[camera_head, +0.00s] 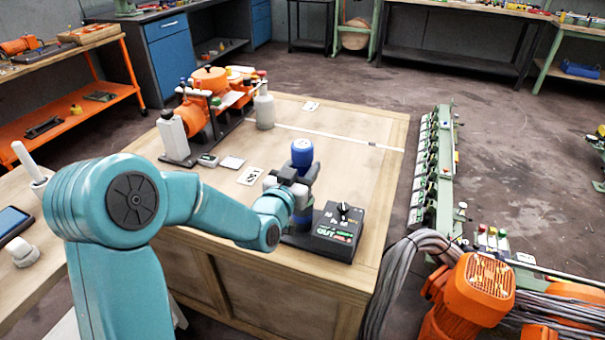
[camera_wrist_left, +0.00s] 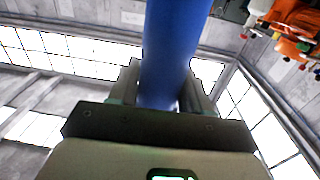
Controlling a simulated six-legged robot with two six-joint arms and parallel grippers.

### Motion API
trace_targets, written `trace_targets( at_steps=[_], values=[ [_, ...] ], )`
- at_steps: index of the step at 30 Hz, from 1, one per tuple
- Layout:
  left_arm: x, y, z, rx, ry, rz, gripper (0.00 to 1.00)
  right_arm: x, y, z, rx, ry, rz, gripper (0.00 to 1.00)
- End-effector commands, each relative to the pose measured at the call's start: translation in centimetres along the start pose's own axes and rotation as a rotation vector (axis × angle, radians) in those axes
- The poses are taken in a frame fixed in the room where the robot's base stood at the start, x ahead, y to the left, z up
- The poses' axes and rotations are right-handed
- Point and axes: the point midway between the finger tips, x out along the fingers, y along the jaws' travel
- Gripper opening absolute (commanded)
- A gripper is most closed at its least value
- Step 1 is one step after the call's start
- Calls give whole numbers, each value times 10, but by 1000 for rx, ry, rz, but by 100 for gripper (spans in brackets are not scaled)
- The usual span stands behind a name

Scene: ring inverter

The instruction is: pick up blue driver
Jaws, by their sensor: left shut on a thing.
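The blue driver (camera_head: 302,152) stands upright near the front right of the wooden table, its rounded blue top showing above my left gripper (camera_head: 289,181). My left gripper is shut around it. In the left wrist view the blue driver (camera_wrist_left: 172,50) runs up between the two fingers of my left gripper (camera_wrist_left: 168,92). The driver's lower part is partly hidden by the gripper, and I cannot tell whether it touches what is beneath. My right gripper is not in view.
A black control box (camera_head: 338,232) with a knob sits just right of the gripper. An orange machine (camera_head: 195,115), a grey bottle (camera_head: 264,108) and a white card (camera_head: 250,176) are farther back left. The table's right part (camera_head: 355,160) is clear. Orange motors (camera_head: 480,285) and cables stand off its right side.

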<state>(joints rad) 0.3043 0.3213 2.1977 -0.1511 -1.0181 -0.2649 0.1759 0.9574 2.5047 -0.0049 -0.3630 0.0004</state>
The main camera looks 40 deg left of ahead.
Motion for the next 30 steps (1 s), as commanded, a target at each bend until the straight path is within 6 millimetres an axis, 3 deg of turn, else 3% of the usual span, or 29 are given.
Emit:
trace_targets(
  at_steps=[5, 11, 30],
  values=[
    [0, 0, -7, 1, 8, -1, 9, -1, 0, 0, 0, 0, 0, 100],
    [0, -1, -29, 1, 11, -2, 9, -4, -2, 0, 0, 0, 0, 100],
    [0, -2, -167, -1, 11, -2, 9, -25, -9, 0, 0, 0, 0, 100]
  ],
)
